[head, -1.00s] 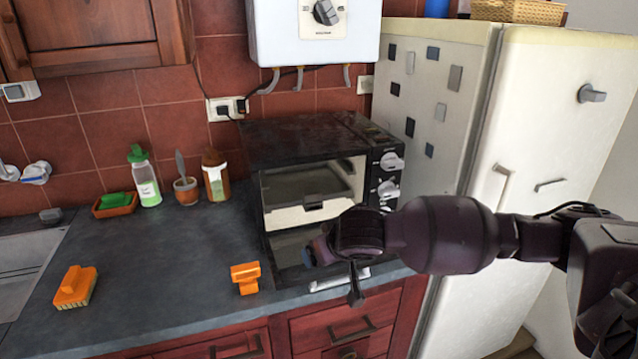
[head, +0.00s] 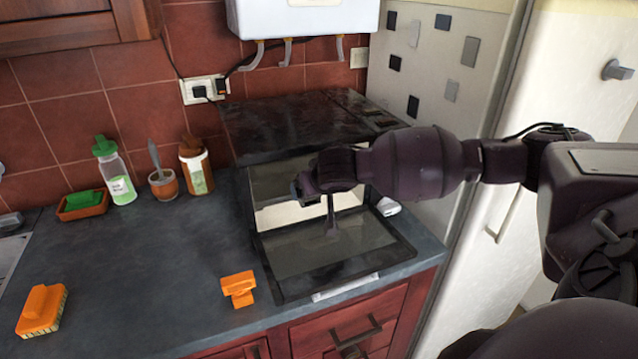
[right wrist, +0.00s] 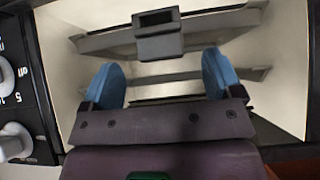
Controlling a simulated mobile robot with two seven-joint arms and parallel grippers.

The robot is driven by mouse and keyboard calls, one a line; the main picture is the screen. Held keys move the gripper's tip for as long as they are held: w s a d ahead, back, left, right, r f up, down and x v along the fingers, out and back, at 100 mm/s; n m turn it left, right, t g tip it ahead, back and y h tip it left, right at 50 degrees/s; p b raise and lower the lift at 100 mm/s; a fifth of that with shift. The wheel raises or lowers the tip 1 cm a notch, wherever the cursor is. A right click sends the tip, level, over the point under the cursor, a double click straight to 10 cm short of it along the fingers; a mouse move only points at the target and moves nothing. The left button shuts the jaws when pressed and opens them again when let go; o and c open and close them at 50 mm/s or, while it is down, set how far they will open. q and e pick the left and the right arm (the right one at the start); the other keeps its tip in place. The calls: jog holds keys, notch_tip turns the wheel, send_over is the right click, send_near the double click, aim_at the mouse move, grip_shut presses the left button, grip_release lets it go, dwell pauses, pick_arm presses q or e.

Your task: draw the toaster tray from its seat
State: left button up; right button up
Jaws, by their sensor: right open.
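The dark toaster oven (head: 290,130) stands on the counter, its glass door (head: 340,247) folded down in front. In the right wrist view the grey tray (right wrist: 225,32) lies inside the pale oven cavity, with a dark block-like handle (right wrist: 158,42) at its front. My right gripper (head: 305,185) is in front of the oven mouth, above the lowered door, and hides part of the cavity in the head view. Its two blue fingertips (right wrist: 163,78) are spread wide and empty, facing the cavity, with the handle seen between and beyond them. My left gripper is not in view.
Oven knobs (right wrist: 10,75) are at one side of the cavity. An orange object (head: 239,289) and an orange brush (head: 41,310) lie on the counter (head: 150,265). Bottles and a small pot (head: 163,188) stand by the wall. The fridge (head: 440,75) is close on the right.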

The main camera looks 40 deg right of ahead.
jog(key=shift+x, duration=2.7)
jog(key=c, duration=1.1)
